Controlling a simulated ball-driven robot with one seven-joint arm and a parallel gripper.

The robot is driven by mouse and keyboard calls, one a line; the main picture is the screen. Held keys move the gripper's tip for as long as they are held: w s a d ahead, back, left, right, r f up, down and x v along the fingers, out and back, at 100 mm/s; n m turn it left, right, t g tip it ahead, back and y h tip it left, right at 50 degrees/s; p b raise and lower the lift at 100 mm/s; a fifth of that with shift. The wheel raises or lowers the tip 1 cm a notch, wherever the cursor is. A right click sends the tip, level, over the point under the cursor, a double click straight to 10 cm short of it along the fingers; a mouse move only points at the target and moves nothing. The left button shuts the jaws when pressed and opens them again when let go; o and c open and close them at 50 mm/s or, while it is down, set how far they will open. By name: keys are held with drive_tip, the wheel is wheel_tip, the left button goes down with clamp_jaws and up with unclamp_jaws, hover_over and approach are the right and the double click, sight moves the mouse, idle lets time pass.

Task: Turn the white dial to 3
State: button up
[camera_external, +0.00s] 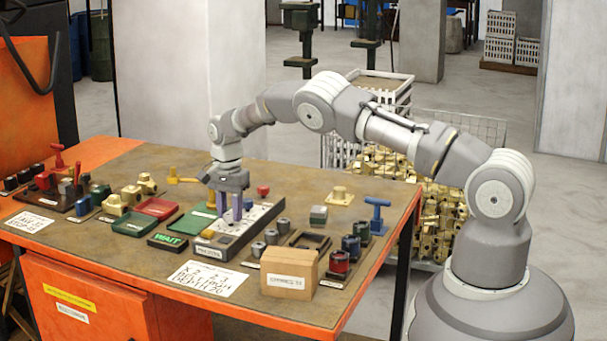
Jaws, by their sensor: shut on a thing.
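The fingertips are low, at about the height of the panel. I cannot pick out the white dial; the fingers may hide it. Its markings and setting cannot be read from here.
Green and red trays, with a green WAIT sign (167,241), lie left of my gripper. A cardboard box (290,272), dark cups and a blue T-handle (377,215) stand to the right. A red knob (263,191) is close behind. The bench's right back corner is fairly clear.

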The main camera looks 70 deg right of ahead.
sight(229, 214)
drive_tip(key=shift+r, duration=0.1)
drive_tip(key=o, duration=1)
drive_tip(key=shift+o, duration=0.2)
wheel_tip(229, 214, up, 8)
drive_tip(key=shift+f+p, duration=0.15)
drive_tip(key=shift+p, duration=0.65)
drive_tip(key=shift+w, duration=0.1)
